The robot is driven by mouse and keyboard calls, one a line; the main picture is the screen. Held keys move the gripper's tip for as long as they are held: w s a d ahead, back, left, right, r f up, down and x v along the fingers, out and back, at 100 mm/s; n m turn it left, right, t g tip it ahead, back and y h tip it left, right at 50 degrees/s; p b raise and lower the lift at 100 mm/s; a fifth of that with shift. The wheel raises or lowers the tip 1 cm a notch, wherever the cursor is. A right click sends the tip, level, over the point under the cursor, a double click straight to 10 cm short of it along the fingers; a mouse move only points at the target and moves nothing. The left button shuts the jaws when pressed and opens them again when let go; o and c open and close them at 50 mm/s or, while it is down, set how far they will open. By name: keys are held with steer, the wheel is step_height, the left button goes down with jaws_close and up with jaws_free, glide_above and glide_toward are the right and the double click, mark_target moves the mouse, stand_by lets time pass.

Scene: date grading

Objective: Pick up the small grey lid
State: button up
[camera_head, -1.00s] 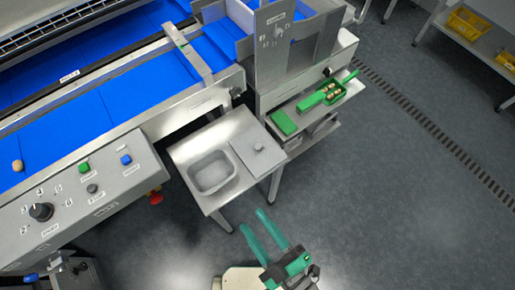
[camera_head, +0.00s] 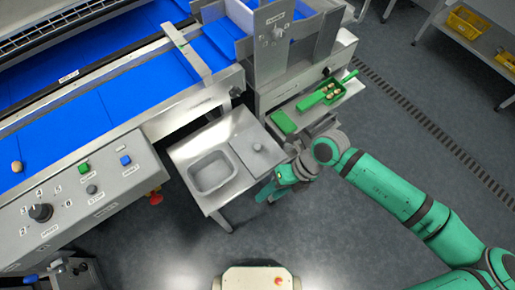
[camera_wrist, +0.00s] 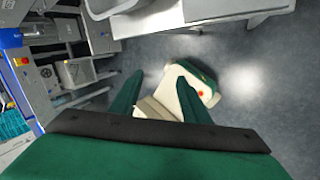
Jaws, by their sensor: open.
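The small grey lid (camera_head: 252,158) is a flat square plate with a small knob. It lies on the right part of a small steel table (camera_head: 208,147), beside a square grey basin (camera_head: 197,186) set in or on that table. My gripper (camera_head: 266,193) is just off the table's right edge, to the lower right of the lid and apart from it. In the wrist view my gripper (camera_wrist: 160,75) is open, with two green fingers spread and nothing between them. The lid cannot be made out in the wrist view.
A grey control panel (camera_head: 108,205) and blue conveyor (camera_head: 125,95) stand left of the table. A shelf with a green scoop (camera_head: 322,97) and a green block (camera_head: 284,122) stands to the upper right.

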steer(key=w+r+n+t+h, duration=0.1)
steer(key=w+r+n+h, duration=0.15)
steer(key=w, duration=0.55)
steer(key=t+h, duration=0.3)
glide_toward(257, 146)
steer(key=shift+w+d+f+n, duration=0.15)
steer(key=shift+f+n, duration=0.1)
steer(key=shift+f, duration=0.2)
steer(key=shift+w+d+f+n, duration=0.1)
steer(key=shift+d+f+n, duration=0.1)
steer(key=shift+f, duration=0.25)
steer(key=shift+w+a+f, duration=0.1)
steer(key=shift+a+f, duration=0.1)
steer(key=shift+f, duration=1.4)
steer(key=shift+w+a+f, duration=0.1)
steer(key=shift+a+f, duration=0.05)
steer(key=shift+f, duration=1.4)
steer(key=shift+c, duration=0.4)
jaws_close()
